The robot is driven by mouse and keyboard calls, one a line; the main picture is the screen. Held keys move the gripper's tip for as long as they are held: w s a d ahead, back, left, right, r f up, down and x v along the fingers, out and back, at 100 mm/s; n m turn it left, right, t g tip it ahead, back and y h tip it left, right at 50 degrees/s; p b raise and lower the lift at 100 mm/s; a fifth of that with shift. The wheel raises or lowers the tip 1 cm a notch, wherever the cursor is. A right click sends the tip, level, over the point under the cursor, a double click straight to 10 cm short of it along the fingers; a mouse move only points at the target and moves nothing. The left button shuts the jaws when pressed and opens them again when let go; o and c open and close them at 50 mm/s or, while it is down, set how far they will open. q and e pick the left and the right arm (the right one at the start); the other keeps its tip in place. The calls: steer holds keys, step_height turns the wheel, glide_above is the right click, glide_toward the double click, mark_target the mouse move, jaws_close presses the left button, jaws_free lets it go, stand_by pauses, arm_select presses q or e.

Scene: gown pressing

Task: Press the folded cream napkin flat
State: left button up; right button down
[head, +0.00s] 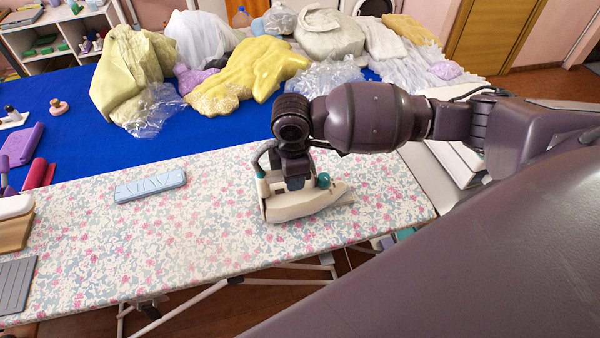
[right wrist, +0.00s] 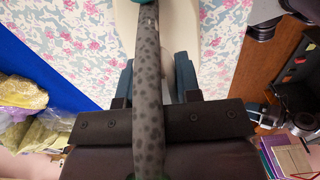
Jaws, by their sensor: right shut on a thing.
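A cream iron (head: 302,201) with teal parts rests on the floral ironing board (head: 230,230), towards its right end, its pointed tip to the right. My right gripper (head: 296,182) is shut on the iron's handle from above. In the right wrist view the dark gripper (right wrist: 156,80) shows behind a spotted grey band, with part of the cream iron body (right wrist: 165,25) beyond. My left gripper is not in view.
A light blue ridged block (head: 150,187) lies on the board left of the iron. A grey ridged plate (head: 16,285) is at the board's left end. Behind is a blue table (head: 95,130) with heaped yellow cloth (head: 250,70) and clear plastic (head: 150,108). The board's middle is clear.

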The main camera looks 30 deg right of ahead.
mark_target(278, 178)
steer(key=shift+w+a, duration=0.25)
steer(key=shift+a, duration=0.6)
steer(key=shift+w+a, duration=0.25)
steer(key=shift+a, duration=0.6)
steer(key=shift+r, duration=3.55)
